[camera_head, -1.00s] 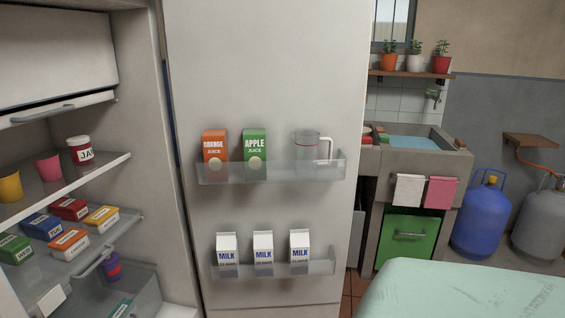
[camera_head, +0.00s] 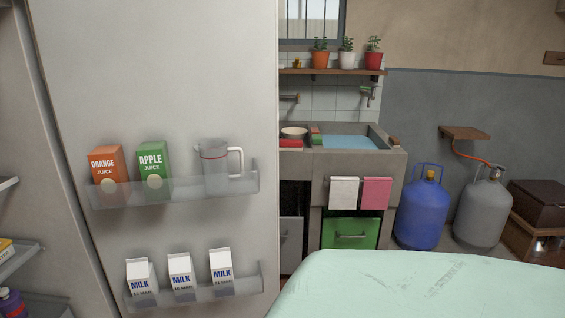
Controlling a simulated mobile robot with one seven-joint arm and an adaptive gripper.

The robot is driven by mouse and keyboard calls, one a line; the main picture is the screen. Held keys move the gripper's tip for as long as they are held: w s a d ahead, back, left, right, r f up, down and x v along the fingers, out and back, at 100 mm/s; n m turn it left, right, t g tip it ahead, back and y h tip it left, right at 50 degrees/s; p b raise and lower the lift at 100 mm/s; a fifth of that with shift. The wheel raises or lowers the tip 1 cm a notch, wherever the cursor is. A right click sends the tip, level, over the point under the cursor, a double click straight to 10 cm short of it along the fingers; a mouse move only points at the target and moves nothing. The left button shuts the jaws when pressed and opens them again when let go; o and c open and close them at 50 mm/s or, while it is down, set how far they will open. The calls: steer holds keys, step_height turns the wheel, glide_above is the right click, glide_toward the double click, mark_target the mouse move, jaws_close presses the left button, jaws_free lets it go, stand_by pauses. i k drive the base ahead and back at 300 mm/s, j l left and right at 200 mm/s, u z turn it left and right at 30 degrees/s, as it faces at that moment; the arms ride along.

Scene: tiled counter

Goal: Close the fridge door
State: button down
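The fridge door (camera_head: 160,80) stands open, its inner face toward me, filling the left half of the view. Its upper shelf (camera_head: 235,187) holds an orange juice carton (camera_head: 106,175), an apple juice carton (camera_head: 153,170) and a clear jug (camera_head: 216,165). Its lower shelf (camera_head: 250,285) holds three milk cartons (camera_head: 180,272). A strip of the fridge interior (camera_head: 20,150) shows at the far left, with parts of its shelves cut off by the frame. The door's handle and outer face are hidden. My gripper is not in view.
A pale green surface (camera_head: 420,285) fills the lower right, close to the door's free edge. Beyond stand a sink counter (camera_head: 365,165), a blue gas cylinder (camera_head: 420,210), a grey gas cylinder (camera_head: 480,210) and a brown box (camera_head: 540,200). Potted plants (camera_head: 346,58) sit on a wall shelf.

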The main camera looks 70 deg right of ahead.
mark_target(184, 74)
steer(key=k+l, duration=0.15)
steer(key=l, duration=0.25)
steer(key=k+l, duration=0.1)
steer(key=l, duration=0.3)
steer(key=k+l, duration=0.15)
steer(key=l, duration=0.25)
steer(key=k+l, duration=0.15)
steer(key=l, duration=0.25)
steer(key=k+l, duration=0.1)
steer(key=l, duration=0.35)
steer(key=k+l, duration=0.15)
steer(key=l, duration=0.25)
steer(key=k+l, duration=0.15)
steer(key=l, duration=0.25)
steer(key=k+l, duration=0.1)
steer(key=l, duration=0.3)
steer(key=i, duration=0.5)
